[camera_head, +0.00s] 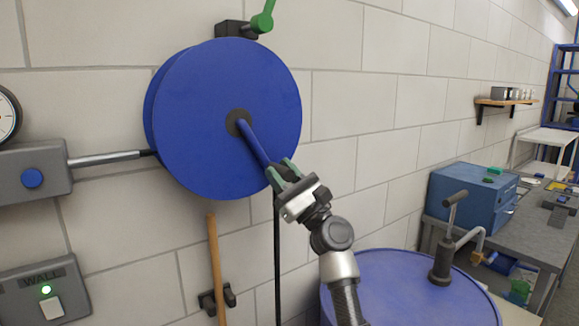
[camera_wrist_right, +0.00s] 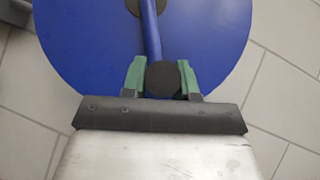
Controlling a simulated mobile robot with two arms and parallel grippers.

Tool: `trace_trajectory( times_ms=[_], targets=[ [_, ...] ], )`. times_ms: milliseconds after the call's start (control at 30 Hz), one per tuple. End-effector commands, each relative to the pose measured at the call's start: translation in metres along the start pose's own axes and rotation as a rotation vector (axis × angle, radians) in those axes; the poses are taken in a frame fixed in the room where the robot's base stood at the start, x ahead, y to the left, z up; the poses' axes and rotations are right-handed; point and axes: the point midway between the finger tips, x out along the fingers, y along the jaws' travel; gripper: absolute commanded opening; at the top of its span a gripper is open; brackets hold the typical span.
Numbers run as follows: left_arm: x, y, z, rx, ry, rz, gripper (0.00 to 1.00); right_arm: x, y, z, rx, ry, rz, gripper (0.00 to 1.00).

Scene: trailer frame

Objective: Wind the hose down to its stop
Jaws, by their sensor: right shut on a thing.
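A blue hose reel (camera_head: 205,130) is mounted on the tiled wall, and its round disc also fills the top of the right wrist view (camera_wrist_right: 90,45). A blue crank arm (camera_head: 253,143) runs from the dark hub (camera_head: 238,122) down and to the right. My right gripper (camera_head: 284,174) is shut on the crank's handle, whose dark round end (camera_wrist_right: 163,78) shows between the green fingers in the right wrist view. A black hose (camera_head: 277,255) hangs straight down below the reel; its lower end is out of view. My left gripper is not in view.
A green lever (camera_head: 263,18) sits above the reel. A grey wall box with a blue button (camera_head: 32,178) and a wall switch (camera_head: 48,306) with a green light are at left. A wooden pole (camera_head: 215,265) stands below. A blue drum (camera_head: 410,290) with a pump is at lower right, before a workbench.

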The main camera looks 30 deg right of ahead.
Motion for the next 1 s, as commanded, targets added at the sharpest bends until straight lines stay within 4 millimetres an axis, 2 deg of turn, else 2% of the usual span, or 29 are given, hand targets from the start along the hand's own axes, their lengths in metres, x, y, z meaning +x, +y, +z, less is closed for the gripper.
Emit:
trace_trajectory(
  times_ms=[100, 333, 933, 967, 1000],
  targets=[
    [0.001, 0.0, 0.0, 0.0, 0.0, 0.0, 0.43, -0.001, 0.01, -0.002, 0.053, 0.001, -0.05, 0.0],
    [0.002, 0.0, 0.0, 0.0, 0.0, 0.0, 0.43, -0.001, 0.021, -0.002, 0.048, 0.0, -0.045, 0.0],
    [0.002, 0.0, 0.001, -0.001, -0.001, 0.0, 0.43, -0.001, 0.025, -0.002, 0.043, 0.001, -0.042, 0.0],
    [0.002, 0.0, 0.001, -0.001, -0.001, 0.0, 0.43, -0.001, 0.025, -0.002, 0.043, 0.001, -0.041, 0.32],
    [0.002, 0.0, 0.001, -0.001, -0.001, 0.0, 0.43, -0.001, 0.025, -0.002, 0.043, 0.001, -0.041, 0.38]
  ],
)
